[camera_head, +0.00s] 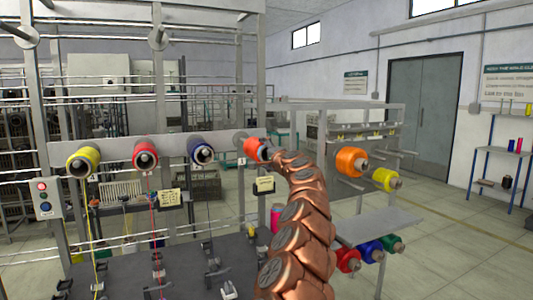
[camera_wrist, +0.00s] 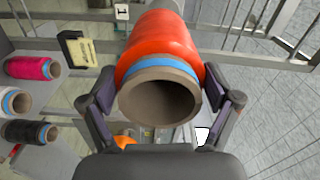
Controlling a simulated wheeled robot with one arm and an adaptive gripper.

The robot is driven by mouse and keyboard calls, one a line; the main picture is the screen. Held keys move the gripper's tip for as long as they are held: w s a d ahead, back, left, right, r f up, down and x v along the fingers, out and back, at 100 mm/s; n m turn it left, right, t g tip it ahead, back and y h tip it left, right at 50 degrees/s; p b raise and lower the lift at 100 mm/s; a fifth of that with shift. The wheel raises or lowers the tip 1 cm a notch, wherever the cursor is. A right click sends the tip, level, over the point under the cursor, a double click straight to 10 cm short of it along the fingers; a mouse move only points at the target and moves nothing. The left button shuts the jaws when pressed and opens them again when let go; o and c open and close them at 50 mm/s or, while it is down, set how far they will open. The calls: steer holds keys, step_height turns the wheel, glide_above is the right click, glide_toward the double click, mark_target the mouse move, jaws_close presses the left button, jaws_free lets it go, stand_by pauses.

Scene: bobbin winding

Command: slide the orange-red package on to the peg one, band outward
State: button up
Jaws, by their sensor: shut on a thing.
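The orange-red package (camera_wrist: 160,45) is between the two fingers of my gripper (camera_wrist: 160,88), which is shut on it. Its blue band (camera_wrist: 160,68) and open brown tube end face the wrist camera, away from the rail. A grey round end (camera_head: 240,138) shows at the package's upper left. The package hides the peg behind it; I cannot tell if they touch.
Yellow (camera_head: 83,160), red (camera_head: 145,153) and blue (camera_head: 201,150) packages sit along the rail to the left. A rack at right carries orange (camera_head: 350,160) and yellow (camera_head: 384,179) ones. Pink (camera_wrist: 33,67) and black (camera_wrist: 29,131) packages lie left in the wrist view.

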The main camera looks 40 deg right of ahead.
steer(key=shift+w, duration=0.3)
steer(key=shift+d+r, duration=0.1)
steer(key=shift+p+x, duration=2.3)
steer(key=shift+w+d+p, duration=0.2)
steer(key=shift+w+p, duration=0.2)
steer(key=shift+w, duration=0.2)
